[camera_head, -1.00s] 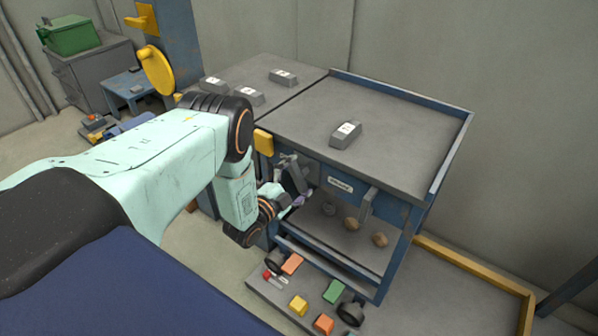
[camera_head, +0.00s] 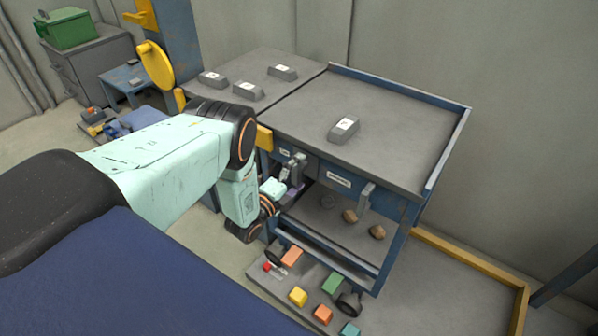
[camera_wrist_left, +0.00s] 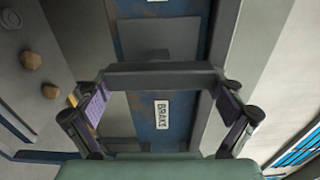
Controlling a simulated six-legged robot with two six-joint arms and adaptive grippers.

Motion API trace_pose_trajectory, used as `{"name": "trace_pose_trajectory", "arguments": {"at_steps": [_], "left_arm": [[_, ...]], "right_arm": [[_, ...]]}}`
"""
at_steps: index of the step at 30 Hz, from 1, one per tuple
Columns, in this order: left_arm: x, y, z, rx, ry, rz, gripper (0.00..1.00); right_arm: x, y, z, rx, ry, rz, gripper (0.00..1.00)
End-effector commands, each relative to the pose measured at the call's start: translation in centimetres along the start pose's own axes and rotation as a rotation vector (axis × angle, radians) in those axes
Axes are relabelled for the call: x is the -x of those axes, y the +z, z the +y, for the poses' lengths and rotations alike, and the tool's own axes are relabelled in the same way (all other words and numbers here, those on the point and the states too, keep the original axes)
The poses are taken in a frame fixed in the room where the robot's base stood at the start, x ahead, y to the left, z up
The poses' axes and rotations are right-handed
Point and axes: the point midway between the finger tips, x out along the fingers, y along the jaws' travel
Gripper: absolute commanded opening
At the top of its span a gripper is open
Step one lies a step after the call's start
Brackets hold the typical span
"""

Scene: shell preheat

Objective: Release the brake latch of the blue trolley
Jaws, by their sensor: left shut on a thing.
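The blue trolley (camera_head: 406,222) stands right of centre in the head view, with a grey top deck. On its front is a grey brake latch (camera_head: 299,166). In the left wrist view the latch shows as a grey bar (camera_wrist_left: 160,76) across the gap between my fingers. A white BRAKE label (camera_wrist_left: 162,114) is on the blue panel behind it. My left gripper (camera_head: 291,188) is at the trolley's front left, below the deck. In the wrist view it (camera_wrist_left: 163,98) is shut on the bar, with a purple-padded finger at either end. My right gripper is not seen.
A second grey lever (camera_head: 365,196) hangs right of a white label (camera_head: 339,180). Brown lumps (camera_head: 350,216) lie on the lower shelf. A low tray with coloured blocks (camera_head: 298,296) is in front. Grey weights (camera_head: 344,129) lie on top. A yellow wheel (camera_head: 155,65) is at left.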

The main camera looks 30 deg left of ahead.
Motion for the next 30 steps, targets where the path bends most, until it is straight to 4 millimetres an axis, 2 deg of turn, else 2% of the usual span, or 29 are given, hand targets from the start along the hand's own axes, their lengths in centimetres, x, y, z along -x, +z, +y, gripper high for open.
{"name": "trace_pose_trajectory", "arguments": {"at_steps": [10,11,12,23,26,30], "left_arm": [[0.0,0.2,-0.1,-0.007,-0.002,-0.004,0.62],[0.0,0.2,-0.1,-0.006,-0.002,-0.004,0.96],[0.0,0.2,-0.1,-0.006,-0.002,-0.004,1.0],[0.1,0.1,0.0,-0.003,0.0,-0.002,1.0],[0.9,0.1,0.1,-0.002,0.001,-0.002,1.0],[3.3,0.2,0.0,-0.002,0.003,-0.005,1.0]], "right_arm": [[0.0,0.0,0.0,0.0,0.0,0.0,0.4],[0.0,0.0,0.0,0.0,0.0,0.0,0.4],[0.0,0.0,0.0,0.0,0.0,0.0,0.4],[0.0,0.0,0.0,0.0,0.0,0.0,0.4],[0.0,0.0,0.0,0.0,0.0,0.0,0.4],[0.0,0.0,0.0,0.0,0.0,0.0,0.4]]}}
